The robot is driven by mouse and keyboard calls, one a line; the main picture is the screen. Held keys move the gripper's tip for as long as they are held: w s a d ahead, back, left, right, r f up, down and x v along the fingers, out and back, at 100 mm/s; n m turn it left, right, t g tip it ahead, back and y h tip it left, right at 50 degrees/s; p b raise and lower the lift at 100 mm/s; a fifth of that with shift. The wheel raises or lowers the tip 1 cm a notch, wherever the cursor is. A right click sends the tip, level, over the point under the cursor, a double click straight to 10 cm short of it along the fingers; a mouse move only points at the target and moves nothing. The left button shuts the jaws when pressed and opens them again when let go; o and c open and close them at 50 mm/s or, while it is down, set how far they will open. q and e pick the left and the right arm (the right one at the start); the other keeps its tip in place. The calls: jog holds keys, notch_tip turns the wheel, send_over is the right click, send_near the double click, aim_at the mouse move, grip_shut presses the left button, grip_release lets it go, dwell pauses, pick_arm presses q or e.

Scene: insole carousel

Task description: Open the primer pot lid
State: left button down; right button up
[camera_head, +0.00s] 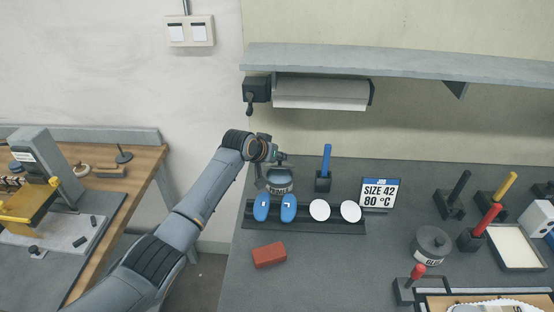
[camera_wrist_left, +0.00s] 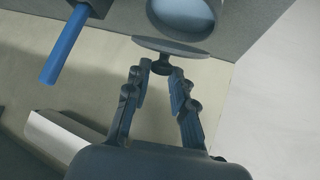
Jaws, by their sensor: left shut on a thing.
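The primer pot (camera_head: 279,187) is a grey round pot with a lettered label, standing at the left of the grey bench behind the insoles. My left gripper (camera_head: 272,166) is just above it and partly hides its top. In the left wrist view my left gripper (camera_wrist_left: 161,72) is shut on the knob of the dark, disc-shaped lid (camera_wrist_left: 170,46). The pot's round, paler top (camera_wrist_left: 184,14) shows beyond the lid, which looks tilted against it. I cannot tell whether the lid's edge still touches the pot. My right gripper is not in view.
A blue-handled tool (camera_head: 326,160) stands in a holder right of the pot. Blue insoles (camera_head: 261,207) and white discs (camera_head: 320,210) lie on a dark rack in front. A red block (camera_head: 269,255) lies nearer. A shelf (camera_head: 400,62) with a paper roll (camera_head: 320,92) hangs above.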

pick_arm(q)
jog(key=shift+w+r, duration=0.35)
jog(key=shift+r, duration=0.1)
jog(key=c, duration=1.5)
grip_release()
jog(key=o, duration=0.3)
jog(key=shift+a, duration=0.1)
jog(key=shift+f, duration=0.25)
jog(key=shift+s, duration=0.1)
jog(key=v, duration=1.2)
jog(key=shift+f, duration=0.1)
